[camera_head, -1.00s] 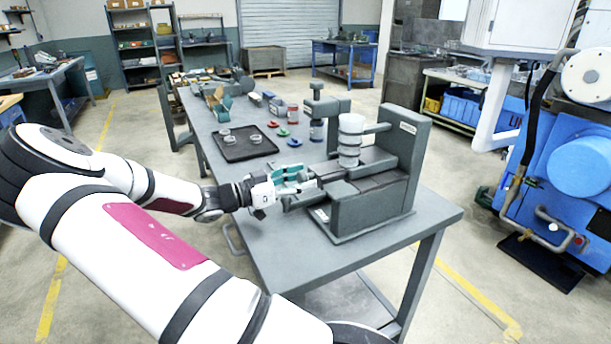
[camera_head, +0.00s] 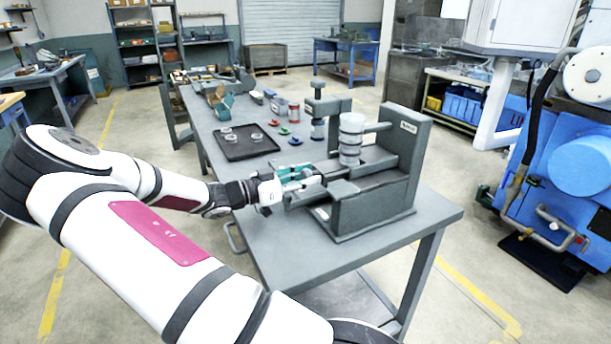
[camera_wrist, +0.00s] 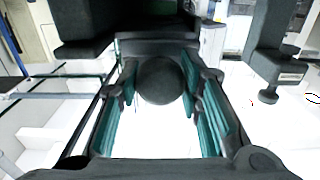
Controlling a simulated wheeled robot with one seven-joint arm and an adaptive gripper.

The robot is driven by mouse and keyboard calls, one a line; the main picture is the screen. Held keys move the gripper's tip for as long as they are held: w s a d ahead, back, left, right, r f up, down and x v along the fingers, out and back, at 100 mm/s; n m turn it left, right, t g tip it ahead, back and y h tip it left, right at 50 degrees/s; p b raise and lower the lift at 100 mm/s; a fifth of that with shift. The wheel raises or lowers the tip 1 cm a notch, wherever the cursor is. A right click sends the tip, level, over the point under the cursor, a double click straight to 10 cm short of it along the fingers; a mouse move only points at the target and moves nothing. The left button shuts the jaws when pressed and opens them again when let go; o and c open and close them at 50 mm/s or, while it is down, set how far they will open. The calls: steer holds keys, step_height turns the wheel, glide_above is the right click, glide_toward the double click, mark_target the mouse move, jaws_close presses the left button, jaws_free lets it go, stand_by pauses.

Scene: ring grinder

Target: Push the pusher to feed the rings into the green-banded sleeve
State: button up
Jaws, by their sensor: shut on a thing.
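The grey ring grinder fixture (camera_head: 372,200) stands at the near right end of the bench. A vertical stack of pale rings (camera_head: 351,138) stands in its middle. My gripper (camera_head: 300,174) is at the fixture's left side, low, with teal finger pads. In the wrist view, the pusher's round dark knob (camera_wrist: 160,80) sits between the finger pads, and my gripper is shut on it. The rest of the pusher is mostly hidden by the gripper and fixture.
A black tray (camera_head: 246,151) with a few pale rings lies on the bench (camera_head: 270,235) to the left. Small coloured discs (camera_head: 295,141) and a red can (camera_head: 294,112) lie behind the gripper. A blue machine (camera_head: 570,190) stands right, across a floor gap.

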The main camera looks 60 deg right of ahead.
mark_target(318, 172)
steer(key=shift+p+x, duration=0.9)
steer(key=shift+x, duration=1.85)
steer(key=shift+w, duration=0.1)
steer(key=shift+w+a, duration=0.1)
steer(key=shift+v, duration=3.1)
steer(key=o, duration=1.1)
steer(key=shift+v, duration=2.45)
steer(key=shift+a, duration=0.1)
